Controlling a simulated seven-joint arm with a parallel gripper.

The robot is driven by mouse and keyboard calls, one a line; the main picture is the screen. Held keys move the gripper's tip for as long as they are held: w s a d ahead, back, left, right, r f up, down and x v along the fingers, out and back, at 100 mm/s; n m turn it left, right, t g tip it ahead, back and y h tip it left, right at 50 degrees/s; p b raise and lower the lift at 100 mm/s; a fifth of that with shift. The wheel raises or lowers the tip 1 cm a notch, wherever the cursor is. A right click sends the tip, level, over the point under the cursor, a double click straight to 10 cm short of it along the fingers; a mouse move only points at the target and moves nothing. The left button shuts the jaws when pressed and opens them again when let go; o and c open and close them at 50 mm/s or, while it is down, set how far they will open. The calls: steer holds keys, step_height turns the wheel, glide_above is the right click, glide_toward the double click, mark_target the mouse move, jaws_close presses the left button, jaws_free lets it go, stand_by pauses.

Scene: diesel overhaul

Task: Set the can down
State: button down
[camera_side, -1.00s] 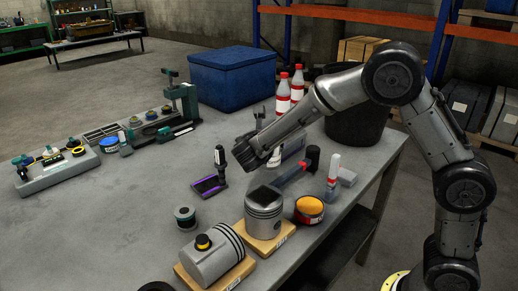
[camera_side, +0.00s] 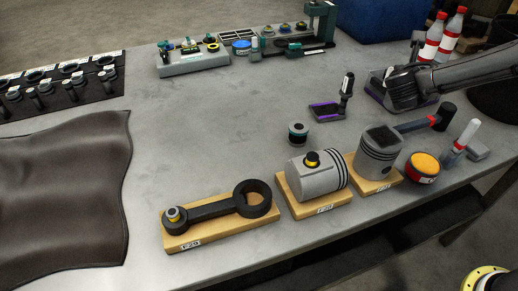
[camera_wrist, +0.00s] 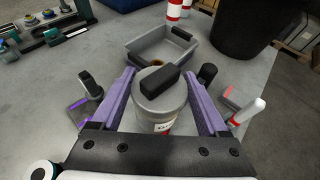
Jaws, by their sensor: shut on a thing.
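In the wrist view the can (camera_wrist: 160,112) is a grey cylinder with a black block on top and a white and red label low on its front. It stands between the two purple fingers of my gripper (camera_wrist: 165,95), which is shut on it. It looks upright. Its base is hidden, so I cannot tell whether it touches the table. In the side view my gripper (camera_side: 400,92) is at the right, beside the bottles and beyond the hammer. I cannot make out the can there.
A grey tray (camera_wrist: 145,46) lies just beyond the can. Red and white bottles (camera_side: 431,38) stand behind. The table's middle (camera_side: 220,130) is clear.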

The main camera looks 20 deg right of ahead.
steer(key=w+a+n+t+y, duration=0.2)
steer(key=w+a+n+y, duration=0.25)
steer(key=a, duration=0.75)
steer(key=w+a+n+t+y, duration=0.3)
steer(key=w+a, duration=0.3)
steer(key=a, duration=0.6)
steer(key=a+f+n+y, duration=0.2)
steer(key=a+f+y, duration=0.1)
steer(key=a, duration=0.7)
steer(key=shift+n, duration=0.25)
steer(key=shift+s+a+f, duration=0.15)
steer(key=shift+s+f, duration=0.05)
steer(key=shift+f, duration=1.5)
steer(key=shift+s+a+f, duration=0.15)
steer(key=shift+a+f, duration=0.05)
steer(key=shift+f, duration=1.55)
steer(key=shift+s+a+f, duration=0.15)
steer(key=shift+s+f, duration=0.05)
steer(key=shift+f, duration=1.5)
steer(key=shift+f, duration=0.1)
jaws_free()
steer(key=shift+f, duration=0.1)
